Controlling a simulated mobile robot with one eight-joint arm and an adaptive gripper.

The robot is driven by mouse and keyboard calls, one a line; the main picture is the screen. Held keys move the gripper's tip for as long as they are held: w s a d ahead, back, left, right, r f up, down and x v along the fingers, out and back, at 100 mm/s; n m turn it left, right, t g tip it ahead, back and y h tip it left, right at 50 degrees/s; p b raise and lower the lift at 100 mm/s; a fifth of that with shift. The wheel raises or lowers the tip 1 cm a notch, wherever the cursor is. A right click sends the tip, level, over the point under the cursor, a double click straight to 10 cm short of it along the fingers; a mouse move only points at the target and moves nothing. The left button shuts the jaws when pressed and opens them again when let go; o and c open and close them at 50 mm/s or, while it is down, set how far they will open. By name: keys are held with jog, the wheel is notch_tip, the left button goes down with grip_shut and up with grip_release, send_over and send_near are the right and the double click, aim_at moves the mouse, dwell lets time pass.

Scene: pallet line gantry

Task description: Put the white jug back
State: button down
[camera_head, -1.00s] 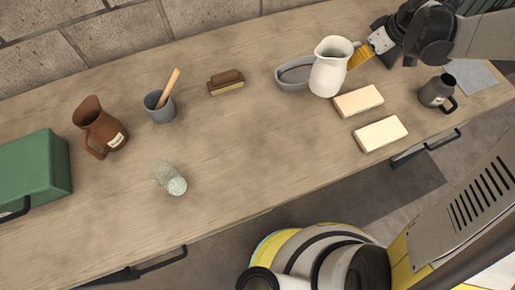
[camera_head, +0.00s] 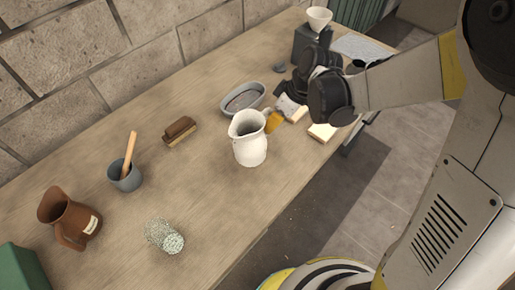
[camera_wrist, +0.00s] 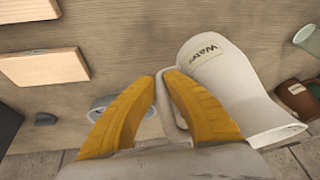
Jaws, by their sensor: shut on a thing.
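The white jug (camera_head: 249,148) is upright over the middle of the wooden table (camera_head: 190,185) in the head view. I cannot tell whether its base touches the wood. In the wrist view the jug (camera_wrist: 228,92) bears a "Water" label and lies to the right of the fingers. My gripper (camera_wrist: 166,76) has its yellow fingertips closed on the jug's handle. In the head view my gripper (camera_head: 273,122) is at the jug's right side; my arm comes in from the right.
A grey oval dish (camera_head: 228,108) is behind the jug. A brush (camera_head: 180,130), a grey cup (camera_head: 126,178) with a wooden stick, a brown jug (camera_head: 62,208) and a speckled cylinder (camera_head: 164,236) stand or lie to the left. A pale block (camera_head: 322,132) is at the right.

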jog(key=s+a+f, duration=0.2)
jog(key=a, duration=0.1)
jog(key=shift+s+f+b, duration=0.2)
jog(key=shift+b, duration=0.15)
notch_tip(320, 180, down, 4)
jog(key=shift+b, duration=0.85)
jog(key=shift+r, duration=0.1)
jog(key=c, duration=2)
grip_release()
jog(key=shift+f, duration=0.2)
jog(key=o, duration=0.4)
jog(key=shift+r, duration=0.1)
jog(key=p+v, duration=0.4)
jog(key=v, duration=0.8)
jog(key=shift+r, duration=0.2)
